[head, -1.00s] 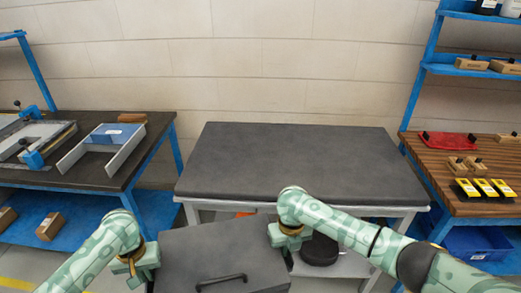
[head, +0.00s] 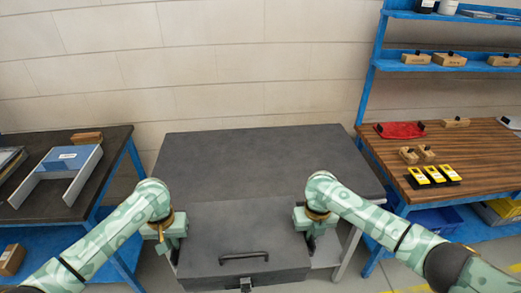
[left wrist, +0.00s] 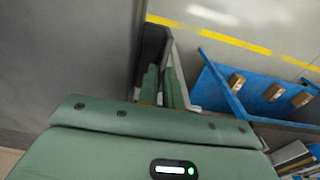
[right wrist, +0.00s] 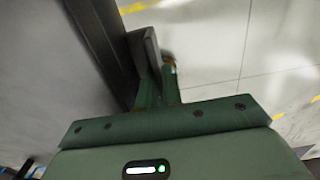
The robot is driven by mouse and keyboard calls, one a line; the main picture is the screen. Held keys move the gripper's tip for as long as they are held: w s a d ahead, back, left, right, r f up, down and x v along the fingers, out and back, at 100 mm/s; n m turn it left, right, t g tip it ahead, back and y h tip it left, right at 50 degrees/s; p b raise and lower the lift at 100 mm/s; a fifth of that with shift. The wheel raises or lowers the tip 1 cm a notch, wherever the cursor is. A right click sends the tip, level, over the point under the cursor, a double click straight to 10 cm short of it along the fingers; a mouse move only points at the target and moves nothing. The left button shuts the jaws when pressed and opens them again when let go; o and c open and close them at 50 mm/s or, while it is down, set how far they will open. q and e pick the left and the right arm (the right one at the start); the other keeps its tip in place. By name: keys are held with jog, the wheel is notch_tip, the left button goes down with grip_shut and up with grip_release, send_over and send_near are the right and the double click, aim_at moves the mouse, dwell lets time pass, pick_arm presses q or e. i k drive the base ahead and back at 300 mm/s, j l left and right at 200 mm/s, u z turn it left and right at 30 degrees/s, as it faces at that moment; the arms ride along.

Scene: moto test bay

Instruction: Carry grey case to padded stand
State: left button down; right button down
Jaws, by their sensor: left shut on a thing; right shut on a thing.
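The grey case (head: 240,230) is held level between my two grippers, with its black handle facing me. Its far edge overlaps the near part of the padded stand (head: 260,155) in the head view; I cannot tell whether they touch. My left gripper (head: 170,250) is shut on the case's left side; its fingers show in the left wrist view (left wrist: 160,85). My right gripper (head: 312,240) is shut on the case's right side; its fingers show in the right wrist view (right wrist: 158,85). The stand's dark top is bare where it shows.
A dark bench (head: 100,190) on the left holds a blue and grey tray (head: 68,165). A pale wall stands behind the stand.

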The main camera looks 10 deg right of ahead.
aim_at(239, 171)
jog(key=i, duration=1.3)
